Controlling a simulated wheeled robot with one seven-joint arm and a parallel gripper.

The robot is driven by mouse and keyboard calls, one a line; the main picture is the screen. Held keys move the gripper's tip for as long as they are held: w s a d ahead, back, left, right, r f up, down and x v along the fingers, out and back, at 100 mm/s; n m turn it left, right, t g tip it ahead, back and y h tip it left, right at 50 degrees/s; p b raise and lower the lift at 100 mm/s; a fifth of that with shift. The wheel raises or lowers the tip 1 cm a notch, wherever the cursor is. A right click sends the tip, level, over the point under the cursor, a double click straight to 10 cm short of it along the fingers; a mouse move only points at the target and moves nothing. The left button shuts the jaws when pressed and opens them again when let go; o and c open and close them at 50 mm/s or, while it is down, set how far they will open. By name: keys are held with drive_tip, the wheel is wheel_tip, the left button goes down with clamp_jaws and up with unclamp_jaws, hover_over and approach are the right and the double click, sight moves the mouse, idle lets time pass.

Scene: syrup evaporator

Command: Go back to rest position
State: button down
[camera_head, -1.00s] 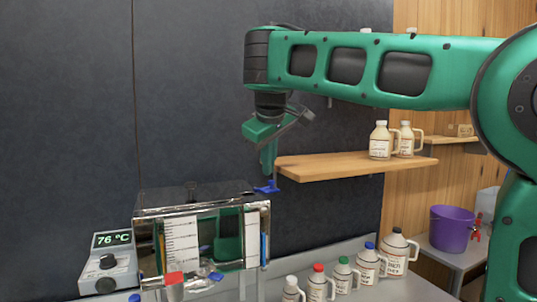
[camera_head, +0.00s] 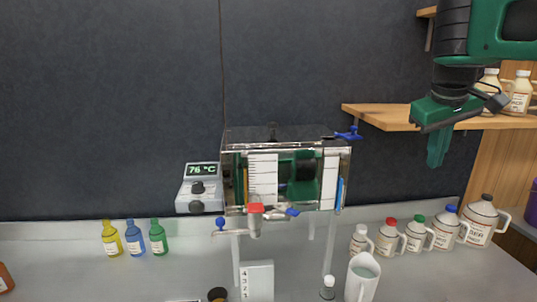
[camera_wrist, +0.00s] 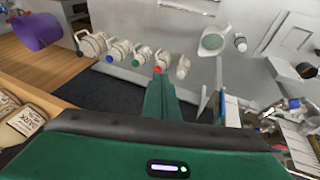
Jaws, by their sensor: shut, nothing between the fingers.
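My green gripper (camera_head: 437,150) hangs pointing down at the upper right of the head view, in front of the wooden shelf. Its fingers are together with nothing between them. In the wrist view my gripper (camera_wrist: 162,80) shows its closed green fingers above the counter. The glass evaporator tank (camera_head: 300,170) stands left of the gripper, clear of it, with a red-handled valve (camera_head: 256,209) and blue-handled valves at its front and a blue valve (camera_head: 348,133) at its upper right.
The display box (camera_head: 201,187) reads 76 °C. Jugs with coloured caps (camera_head: 417,233) stand at the right of the counter. A white pitcher (camera_head: 362,279) stands below the tank. Small coloured bottles (camera_head: 134,239) stand left. The wooden shelf (camera_head: 385,116) holds jugs. A purple bucket (camera_wrist: 37,31) shows in the wrist view.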

drive_tip(key=s+d+f+m+g, duration=0.2)
drive_tip(key=s+d+f+m, duration=0.3)
drive_tip(key=s+f, duration=0.7)
drive_tip(key=s+a+f+m+g+y, duration=0.1)
drive_tip(key=s+f+m+y, duration=0.1)
drive_tip(key=s+f, duration=0.9)
drive_tip(key=s+y, duration=0.1)
drive_tip(key=s, duration=0.1)
drive_tip(key=shift+s+a+m+g, duration=0.35)
drive_tip(key=shift+s+m+g, duration=0.05)
drive_tip(key=shift+w+f, duration=0.3)
drive_tip(key=shift+w, duration=0.3)
